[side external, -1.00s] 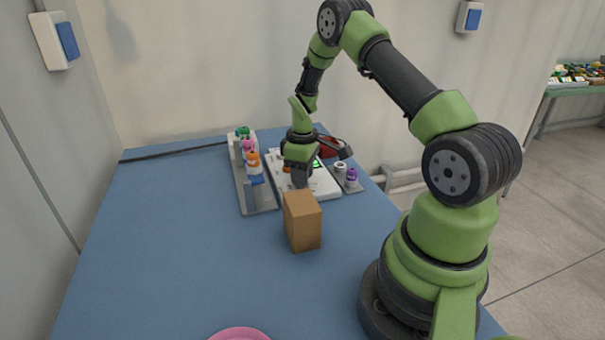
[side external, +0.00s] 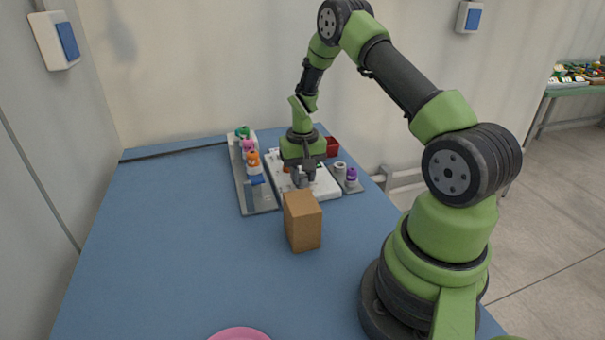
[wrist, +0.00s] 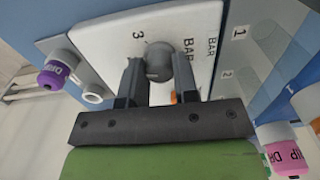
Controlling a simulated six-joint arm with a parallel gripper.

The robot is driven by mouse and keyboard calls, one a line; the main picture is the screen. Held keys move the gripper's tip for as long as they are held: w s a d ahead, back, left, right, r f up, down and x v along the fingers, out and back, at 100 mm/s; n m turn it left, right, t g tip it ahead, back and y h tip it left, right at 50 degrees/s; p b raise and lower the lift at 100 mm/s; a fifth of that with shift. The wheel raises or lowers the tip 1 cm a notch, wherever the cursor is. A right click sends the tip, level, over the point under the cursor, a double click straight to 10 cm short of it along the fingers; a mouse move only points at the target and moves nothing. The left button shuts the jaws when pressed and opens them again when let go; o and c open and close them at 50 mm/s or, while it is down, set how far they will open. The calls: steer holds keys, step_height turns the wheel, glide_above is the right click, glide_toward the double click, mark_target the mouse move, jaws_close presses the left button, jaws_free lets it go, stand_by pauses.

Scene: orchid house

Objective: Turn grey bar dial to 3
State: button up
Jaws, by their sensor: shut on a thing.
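The grey bar dial (wrist: 158,62) is a round knob on a white panel (wrist: 98,38), with a printed 3 beside it and BAR lettering to its right in the wrist view. My gripper (wrist: 159,66) has one finger on each side of the dial and is shut on it. In the side view my gripper (side external: 303,180) points down onto the white panel (side external: 325,190) and hides the dial. I cannot tell exactly which mark the dial points to.
A brown block (side external: 302,222) stands just in front of the panel. A grey rack (side external: 262,205) with coloured bottles is on the left. A purple-capped bottle (side external: 351,176) and a red container (side external: 332,147) are on the right. The blue table's left side is clear.

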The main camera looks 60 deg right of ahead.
mark_target(303, 176)
steer(key=m, duration=0.5)
steer(key=shift+m, duration=2.6)
steer(key=o, duration=0.9)
step_height(303, 176, up, 10)
